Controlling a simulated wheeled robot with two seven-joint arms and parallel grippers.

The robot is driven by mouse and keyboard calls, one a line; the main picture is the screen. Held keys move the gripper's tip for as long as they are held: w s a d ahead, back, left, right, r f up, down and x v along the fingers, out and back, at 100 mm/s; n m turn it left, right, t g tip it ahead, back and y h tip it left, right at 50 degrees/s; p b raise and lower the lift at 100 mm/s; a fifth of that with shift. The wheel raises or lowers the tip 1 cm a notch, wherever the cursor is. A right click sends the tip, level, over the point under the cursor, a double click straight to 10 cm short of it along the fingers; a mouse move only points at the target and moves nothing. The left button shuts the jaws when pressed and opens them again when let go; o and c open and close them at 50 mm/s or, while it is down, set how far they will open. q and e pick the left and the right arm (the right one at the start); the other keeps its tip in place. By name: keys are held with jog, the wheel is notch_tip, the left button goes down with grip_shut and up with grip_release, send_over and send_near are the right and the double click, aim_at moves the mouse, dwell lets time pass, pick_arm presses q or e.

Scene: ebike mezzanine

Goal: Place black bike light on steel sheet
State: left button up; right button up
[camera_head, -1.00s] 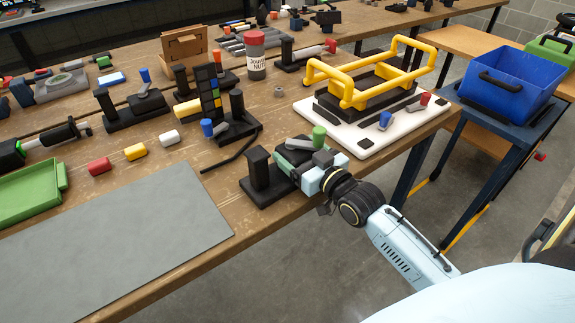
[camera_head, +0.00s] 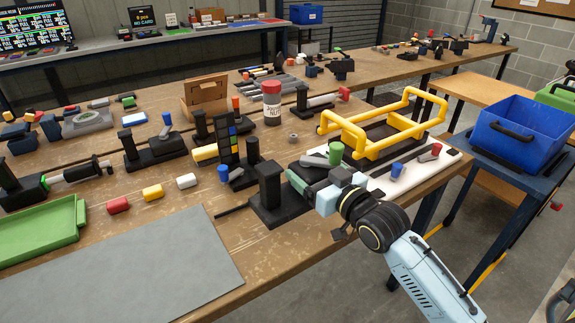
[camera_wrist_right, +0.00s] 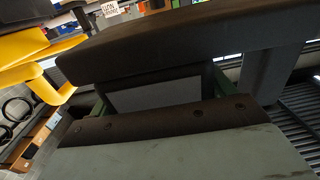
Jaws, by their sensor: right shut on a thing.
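The steel sheet (camera_head: 130,275) lies flat and bare on the bench at the lower left. My right gripper (camera_head: 297,184) is shut on a black piece (camera_head: 268,188), which I take to be the bike light. My left gripper is out of view.
A dark rod (camera_head: 232,209) and a blue-capped black clamp (camera_head: 243,176) are close to the held piece. A yellow frame (camera_head: 385,135) stands at right.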

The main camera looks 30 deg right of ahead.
aim_at(279, 204)
jog(key=shift+r, duration=0.45)
jog(key=shift+s+a+f, duration=0.1)
jog(key=shift+a+f, duration=0.1)
jog(key=shift+a, duration=0.05)
jog(key=shift+m+h, duration=0.5)
jog(key=shift+h, duration=0.2)
jog(key=s+a+f, duration=0.1)
jog(key=a, duration=0.2)
jog(key=s+a+f, duration=0.1)
jog(key=s+a, duration=0.1)
jog(key=a, duration=0.1)
jog(key=s+a+f, duration=0.1)
jog(key=a, duration=0.1)
jog(key=shift+s+a+f, duration=0.3)
jog(key=shift+a, duration=0.1)
jog(key=shift+s+a, duration=0.4)
jog(key=shift+a, duration=0.25)
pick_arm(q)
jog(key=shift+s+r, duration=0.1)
pick_arm(e)
jog(key=shift+w+d, duration=0.1)
